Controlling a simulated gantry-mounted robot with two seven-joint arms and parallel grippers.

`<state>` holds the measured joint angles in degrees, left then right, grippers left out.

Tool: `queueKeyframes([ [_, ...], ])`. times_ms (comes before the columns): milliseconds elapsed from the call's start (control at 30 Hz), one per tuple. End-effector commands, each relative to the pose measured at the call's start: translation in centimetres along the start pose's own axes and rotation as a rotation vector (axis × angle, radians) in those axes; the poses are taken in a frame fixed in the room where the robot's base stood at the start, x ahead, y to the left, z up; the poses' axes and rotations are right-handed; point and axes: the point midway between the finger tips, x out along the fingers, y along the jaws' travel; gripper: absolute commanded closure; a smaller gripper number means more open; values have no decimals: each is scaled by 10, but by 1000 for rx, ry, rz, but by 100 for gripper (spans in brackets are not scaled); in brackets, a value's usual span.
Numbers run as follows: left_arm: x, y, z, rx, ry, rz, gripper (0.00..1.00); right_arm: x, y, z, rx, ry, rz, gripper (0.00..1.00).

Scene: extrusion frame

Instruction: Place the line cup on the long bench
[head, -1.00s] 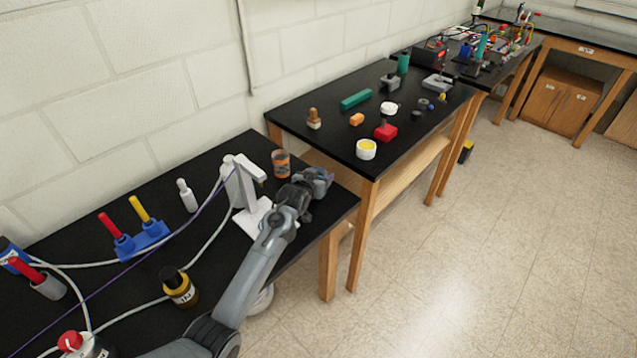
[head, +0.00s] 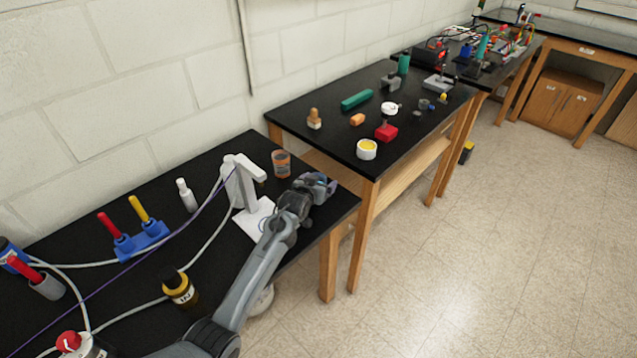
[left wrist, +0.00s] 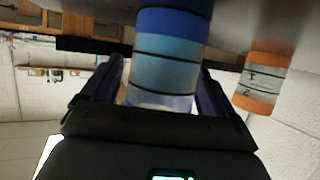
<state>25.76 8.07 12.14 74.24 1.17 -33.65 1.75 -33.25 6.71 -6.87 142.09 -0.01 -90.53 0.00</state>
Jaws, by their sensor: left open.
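A banded blue, light-blue and clear cup (left wrist: 165,60), which I take to be the line cup, stands between the two fingers of my left gripper (left wrist: 163,82) in the left wrist view. The fingers are open, one on each side of it; I cannot tell whether either touches. In the head view my left gripper (head: 318,185) is at the right end of the near black bench (head: 335,210), and the cup is mostly hidden by it. My right gripper is not in view. A second black-topped bench (head: 300,105) stands beyond a narrow gap.
An orange jar (head: 281,163) stands close behind my gripper and also shows in the left wrist view (left wrist: 262,82). A white stand (head: 240,185) is just left. The second bench holds a white-yellow cup (head: 366,149), a red block (head: 386,132) and a green bar (head: 357,99).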

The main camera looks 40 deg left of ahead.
Motion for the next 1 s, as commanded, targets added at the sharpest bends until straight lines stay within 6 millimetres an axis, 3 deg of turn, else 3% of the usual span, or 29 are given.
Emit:
queueKeyframes([
  [267, -12, 0, -4, 1, 0, 0, 12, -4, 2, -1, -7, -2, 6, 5],
  [800, -98, 0, -4, 0, 1, 0, 12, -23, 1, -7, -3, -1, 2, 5],
  [1000, -117, 0, -3, 0, -1, 0, 12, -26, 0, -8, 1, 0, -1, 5],
])
